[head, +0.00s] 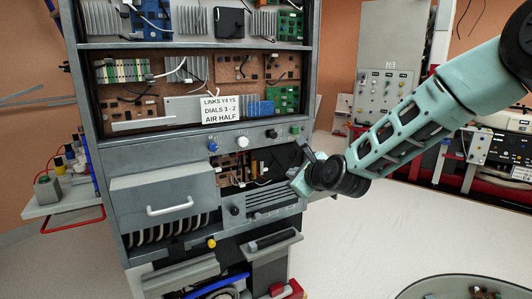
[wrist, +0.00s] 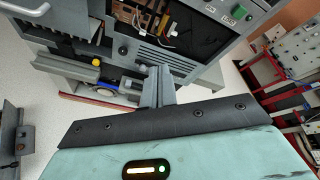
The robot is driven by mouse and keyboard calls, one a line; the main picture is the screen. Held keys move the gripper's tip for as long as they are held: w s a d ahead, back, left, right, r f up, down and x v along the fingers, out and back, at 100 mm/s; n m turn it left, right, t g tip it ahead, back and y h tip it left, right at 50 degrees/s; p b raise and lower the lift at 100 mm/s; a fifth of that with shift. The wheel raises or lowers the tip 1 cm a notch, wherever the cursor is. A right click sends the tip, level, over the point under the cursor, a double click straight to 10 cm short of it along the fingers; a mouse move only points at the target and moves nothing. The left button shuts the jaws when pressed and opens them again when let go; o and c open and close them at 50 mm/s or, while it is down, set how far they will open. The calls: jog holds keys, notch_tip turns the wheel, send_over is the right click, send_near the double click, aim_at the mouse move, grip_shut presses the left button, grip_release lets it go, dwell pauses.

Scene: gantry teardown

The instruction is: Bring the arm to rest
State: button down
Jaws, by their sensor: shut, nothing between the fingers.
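My arm reaches in from the upper right of the head view, teal with cut-out links. My gripper (head: 308,160) is in front of the right part of the grey cabinet (head: 150,155), by an open bay (head: 240,172) with boards and wires inside. In the wrist view my gripper (wrist: 158,72) is shut, its fingers together with nothing between them. The fingers point toward the cabinet's vented lower panel (wrist: 165,58). I cannot tell whether they touch it.
A white label (head: 221,108) hangs on the upper shelf. A drawer with a handle (head: 170,209) is at the left. A side shelf (head: 58,195) holds small parts. A bin (head: 455,287) stands at the lower right. The floor (head: 385,235) right of the cabinet is clear.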

jog(key=s+a+f+n+g, duration=0.15)
jog(key=s+n+g, duration=0.25)
jog(key=s+n, duration=0.6)
jog(key=s+a+f+n+g, duration=0.1)
jog(key=s+a+n+g, duration=0.15)
jog(key=s+n, duration=0.75)
jog(key=s+d+n+g+h, duration=0.1)
jog(key=s+d+n+g, duration=0.1)
jog(key=s, duration=0.6)
jog(key=s+d+n+g+h, duration=0.2)
jog(key=s+d+n, duration=0.3)
jog(key=s, duration=0.3)
jog(key=s+d+f+n+g+h, duration=0.1)
jog(key=s+d+n+g+h, duration=0.1)
jog(key=s, duration=0.6)
jog(key=d+n, duration=0.1)
jog(key=n, duration=0.1)
jog(key=shift+d+n, duration=0.3)
jog(key=shift+d, duration=0.05)
